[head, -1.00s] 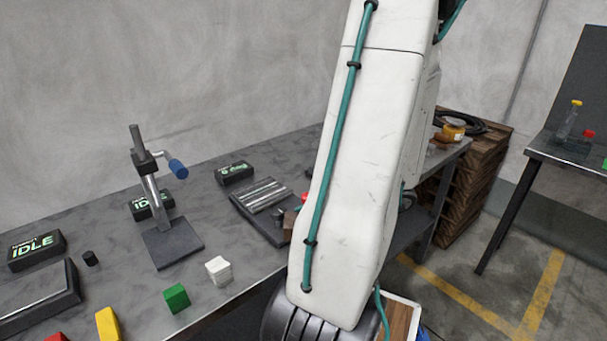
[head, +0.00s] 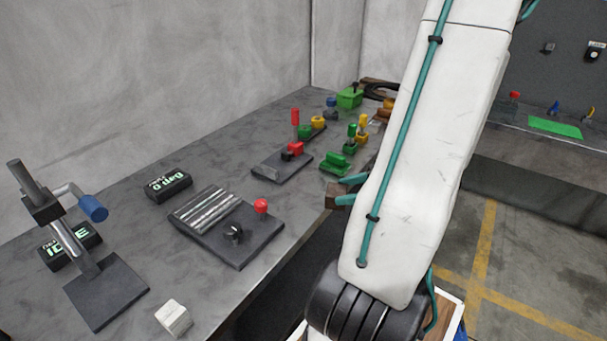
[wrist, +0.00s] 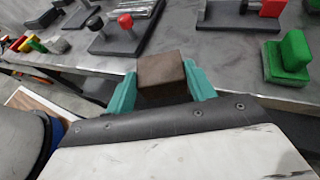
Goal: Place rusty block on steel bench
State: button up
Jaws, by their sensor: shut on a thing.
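The rusty block (wrist: 162,72) is a small brown cube between the two teal fingers of my gripper (wrist: 163,84) in the wrist view. My gripper is shut on it. In the head view the block (head: 333,196) and my gripper (head: 345,190) show at the left side of my arm, beyond the bench's front edge. The steel bench (head: 130,228) is a long grey table along the wall. In the wrist view the bench (wrist: 215,62) lies just past the block, and the block appears apart from it.
A panel with a red knob (head: 261,206), a lever stand (head: 105,290) and a white cube (head: 173,318) are on the bench. A plate with red parts (head: 283,168) and green blocks (head: 336,164) stand farther along. Bare bench shows between the panel and that plate.

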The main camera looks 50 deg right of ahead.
jog(key=w+d, duration=0.2)
jog(key=w, duration=0.1)
jog(key=w+d+f, duration=0.1)
jog(key=w, duration=0.3)
jog(key=w+d, duration=0.2)
jog(key=w, duration=0.2)
jog(key=shift+d+f, duration=0.15)
jog(key=shift+d, duration=0.2)
jog(key=shift+f, duration=1.7)
jog(key=o, duration=1.4)
jog(key=shift+f, duration=0.1)
jog(key=shift+o, duration=0.2)
